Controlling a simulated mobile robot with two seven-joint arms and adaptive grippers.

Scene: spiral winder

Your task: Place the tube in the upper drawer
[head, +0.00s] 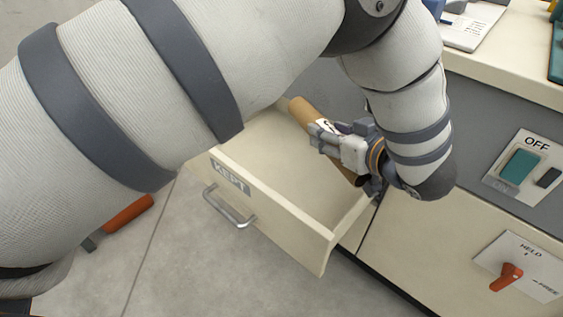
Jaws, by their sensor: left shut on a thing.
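The brown cardboard tube (303,112) is in my left gripper (328,137), which is shut on it. The tube is tilted, and its upper end sticks out past the fingers toward the back. A patterned label shows beside the fingers, and part of the tube is hidden by the gripper. The upper drawer (268,218), labelled KEPT, is pulled open with its metal handle at the front. The gripper and tube are over the drawer's back right part; I cannot tell how far above its floor. The visible drawer floor is bare. My right gripper is not in view.
A grey panel with a teal OFF switch (520,166) is at the right. Below it a red lever (507,277) sits on a HELD/FREE plate. A countertop (510,50) is above. An orange-handled object (128,214) lies on the floor at the left.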

